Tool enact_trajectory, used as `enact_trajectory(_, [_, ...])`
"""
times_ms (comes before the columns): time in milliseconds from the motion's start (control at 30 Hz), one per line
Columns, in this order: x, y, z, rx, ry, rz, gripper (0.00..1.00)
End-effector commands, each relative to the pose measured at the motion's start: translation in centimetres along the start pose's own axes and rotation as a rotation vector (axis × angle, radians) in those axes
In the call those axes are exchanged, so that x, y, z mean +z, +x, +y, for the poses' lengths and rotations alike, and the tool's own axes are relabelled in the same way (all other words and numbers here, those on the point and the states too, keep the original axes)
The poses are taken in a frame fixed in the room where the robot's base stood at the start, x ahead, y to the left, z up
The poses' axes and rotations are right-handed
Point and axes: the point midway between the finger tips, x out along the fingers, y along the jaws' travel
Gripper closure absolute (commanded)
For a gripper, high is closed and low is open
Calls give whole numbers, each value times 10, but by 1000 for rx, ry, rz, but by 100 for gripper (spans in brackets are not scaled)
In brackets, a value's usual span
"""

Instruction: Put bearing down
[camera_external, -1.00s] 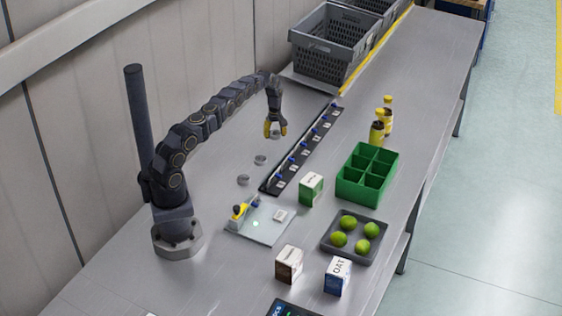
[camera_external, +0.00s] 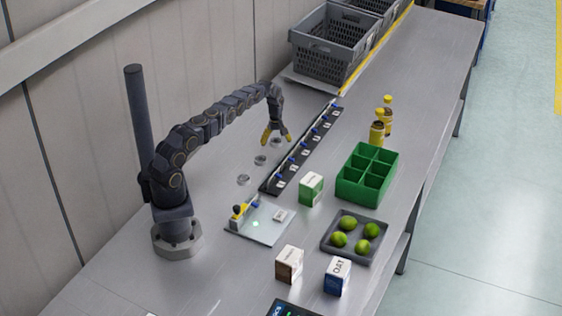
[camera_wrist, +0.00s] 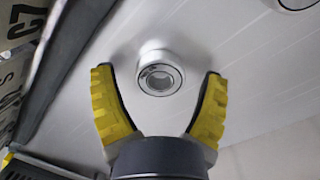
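A silvery ring-shaped bearing (camera_wrist: 160,76) rests flat on the grey table, between and just beyond my fingertips in the wrist view. In the external view this bearing (camera_external: 276,142) is just below my gripper. My gripper (camera_external: 275,138) has its yellow fingers spread wide; in the wrist view the gripper (camera_wrist: 160,98) is open, with a gap on both sides of the bearing. Two more bearings, a middle one (camera_external: 260,160) and a near one (camera_external: 243,180), lie in a row with it. Part of another bearing (camera_wrist: 298,3) shows at the wrist view's top right.
A dark strip with blue pieces (camera_external: 300,150) runs right of the bearings. A grey crate (camera_external: 325,65) is at the back.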

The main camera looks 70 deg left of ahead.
Motion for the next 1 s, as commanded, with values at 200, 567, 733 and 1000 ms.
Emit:
enact_trajectory(200, [0, 0, 0, 0, 0, 0, 25])
enact_trajectory(567, [-1, -37, 1, 5, -1, 3, 25])
enact_trajectory(733, [0, -74, 2, 5, 1, 4, 25])
enact_trajectory(1000, [0, -120, 1, 3, 0, 2, 25])
